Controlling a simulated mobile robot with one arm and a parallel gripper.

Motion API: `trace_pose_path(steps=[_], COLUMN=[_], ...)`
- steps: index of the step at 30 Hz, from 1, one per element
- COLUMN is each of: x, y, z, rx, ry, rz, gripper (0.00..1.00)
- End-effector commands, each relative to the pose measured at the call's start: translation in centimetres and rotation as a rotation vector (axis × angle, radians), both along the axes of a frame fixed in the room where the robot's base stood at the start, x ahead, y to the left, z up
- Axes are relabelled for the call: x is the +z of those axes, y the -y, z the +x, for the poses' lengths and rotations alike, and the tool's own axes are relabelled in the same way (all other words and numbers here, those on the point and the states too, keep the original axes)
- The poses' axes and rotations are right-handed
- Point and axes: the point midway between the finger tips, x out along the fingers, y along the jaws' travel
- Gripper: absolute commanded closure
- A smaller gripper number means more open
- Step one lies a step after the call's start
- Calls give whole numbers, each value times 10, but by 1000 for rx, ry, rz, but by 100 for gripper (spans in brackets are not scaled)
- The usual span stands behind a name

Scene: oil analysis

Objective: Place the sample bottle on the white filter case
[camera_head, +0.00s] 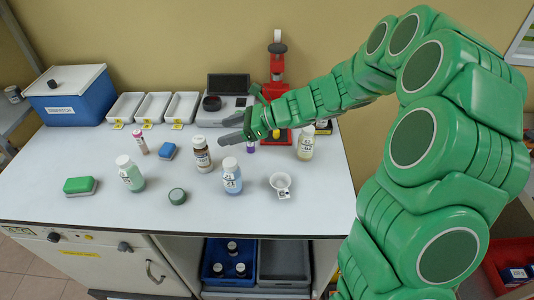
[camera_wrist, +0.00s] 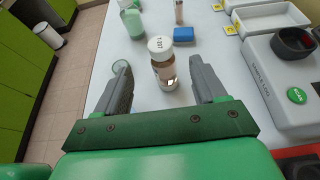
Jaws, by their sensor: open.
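A brown sample bottle with a white cap (camera_head: 201,154) stands upright on the white bench, left of my gripper (camera_head: 224,130). In the wrist view the bottle (camera_wrist: 163,72) shows in the gap between the fingers of my gripper (camera_wrist: 158,64), near the fingertips. My gripper is open and holds nothing. I cannot tell whether the bottle is between the fingers or just beyond them. A small round white piece with a printed tag (camera_head: 280,181) lies on the bench at the right front; it may be the white filter case.
Bottles with blue liquid (camera_head: 232,176), green liquid (camera_head: 130,174) and yellowish liquid (camera_head: 306,143) stand nearby. White trays (camera_head: 152,108), a grey device (camera_head: 217,114) and a red stand (camera_head: 277,65) line the back.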

Motion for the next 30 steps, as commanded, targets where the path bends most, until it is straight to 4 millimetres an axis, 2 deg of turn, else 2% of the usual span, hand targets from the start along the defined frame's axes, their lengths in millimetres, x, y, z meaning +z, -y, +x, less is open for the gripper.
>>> trace_pose_path(steps=[7, 11, 20, 30], x=[2, 12, 39, 51], y=[0, 2, 20, 64], z=[-3, -21, -97, -179], rx=[11, 70, 332, 636], ry=[11, 68, 305, 535], rz=[-4, -27, -148, -309], gripper=[30, 30, 30, 30])
